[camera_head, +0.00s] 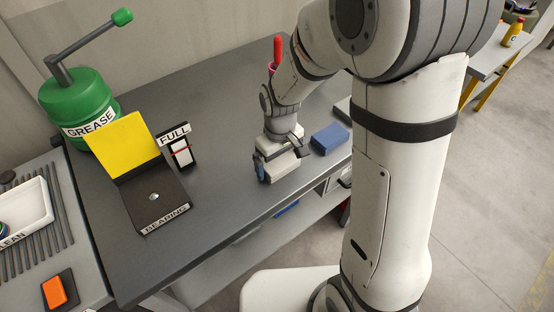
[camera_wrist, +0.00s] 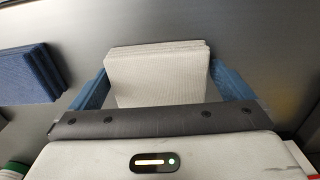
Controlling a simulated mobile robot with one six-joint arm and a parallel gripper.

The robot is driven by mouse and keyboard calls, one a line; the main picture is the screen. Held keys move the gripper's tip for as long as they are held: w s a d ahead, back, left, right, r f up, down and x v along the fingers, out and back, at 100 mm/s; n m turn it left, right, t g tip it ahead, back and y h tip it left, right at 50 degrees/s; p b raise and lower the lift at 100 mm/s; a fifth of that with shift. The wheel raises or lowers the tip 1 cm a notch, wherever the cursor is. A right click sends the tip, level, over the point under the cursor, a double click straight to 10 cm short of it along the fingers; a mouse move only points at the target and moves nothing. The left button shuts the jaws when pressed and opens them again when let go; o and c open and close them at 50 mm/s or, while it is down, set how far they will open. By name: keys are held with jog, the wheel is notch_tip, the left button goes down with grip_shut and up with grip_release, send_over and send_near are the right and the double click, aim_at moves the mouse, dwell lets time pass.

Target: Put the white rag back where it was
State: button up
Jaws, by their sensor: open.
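The white rag (camera_wrist: 158,72) is a folded, pale grey-white stack. In the wrist view it lies on the dark grey table between the two blue fingers of my gripper (camera_wrist: 167,85). The fingers stand on either side of it, and the jaws are open. In the head view my gripper (camera_head: 278,168) is low over the table near its front edge, and the white rag (camera_head: 284,172) shows partly beneath it. Whether the fingers touch the rag's sides is hard to tell.
A blue folded rag (camera_head: 330,138) lies just right of my gripper; it also shows in the wrist view (camera_wrist: 30,75). A black BEARING stand (camera_head: 160,200) with a yellow panel, a FULL gauge (camera_head: 181,152) and a green GREASE pump (camera_head: 78,105) stand at left. A red-handled item (camera_head: 277,52) is behind.

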aim_at(279, 161)
notch_tip(279, 161, up, 12)
jog(key=s+d+r+m+t, duration=0.2)
jog(key=s+d+r+m, duration=0.2)
jog(key=s+d, duration=0.7)
jog(key=s+m, duration=0.1)
jog(key=m, duration=0.1)
jog(key=shift+s+d+m+t, duration=0.25)
jog(key=shift+d+m+t, duration=0.15)
